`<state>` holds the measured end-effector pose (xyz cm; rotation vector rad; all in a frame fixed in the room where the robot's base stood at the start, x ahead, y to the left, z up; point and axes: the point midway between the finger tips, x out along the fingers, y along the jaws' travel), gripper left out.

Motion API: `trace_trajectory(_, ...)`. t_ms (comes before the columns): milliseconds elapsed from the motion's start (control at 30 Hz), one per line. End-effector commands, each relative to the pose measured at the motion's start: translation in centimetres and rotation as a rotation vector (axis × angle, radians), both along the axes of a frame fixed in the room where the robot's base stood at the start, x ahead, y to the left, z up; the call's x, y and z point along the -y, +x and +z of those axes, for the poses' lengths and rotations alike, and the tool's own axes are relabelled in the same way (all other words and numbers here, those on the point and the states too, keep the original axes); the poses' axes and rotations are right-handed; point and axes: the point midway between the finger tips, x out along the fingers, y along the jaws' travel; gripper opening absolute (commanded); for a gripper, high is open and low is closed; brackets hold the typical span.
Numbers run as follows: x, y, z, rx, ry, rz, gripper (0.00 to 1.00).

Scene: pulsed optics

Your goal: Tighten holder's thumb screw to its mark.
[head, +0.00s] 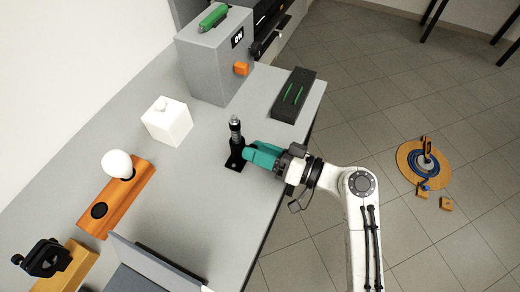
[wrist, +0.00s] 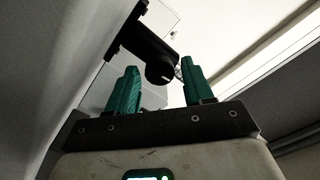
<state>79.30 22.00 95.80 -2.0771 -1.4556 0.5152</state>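The holder (head: 237,146) is a black upright post on a black base plate, with a grey-tipped cylinder at its top. In the wrist view the holder (wrist: 140,38) runs slantwise. Its thumb screw (wrist: 158,73) is a round black knob with a short pale line on its face. My gripper (head: 250,153) has teal fingers and reaches the holder from the right. In the wrist view my gripper (wrist: 159,66) is open, with the knob showing in the gap between the fingertips. I cannot tell whether either finger touches it. The head view hides the knob.
A grey box (head: 213,68) with an orange knob stands behind, beside a black box (head: 293,95) with green strips. A white box (head: 167,122) and an orange block (head: 118,198) with a white bulb are to the left. The grey bench (head: 215,215) is clear in front of the holder.

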Motion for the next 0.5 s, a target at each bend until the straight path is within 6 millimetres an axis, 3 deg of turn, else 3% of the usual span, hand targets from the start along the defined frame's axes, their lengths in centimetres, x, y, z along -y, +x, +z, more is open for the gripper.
trace_trajectory(500, 0.04, 0.0, -0.02, -0.001, 0.0, -0.001, 0.02)
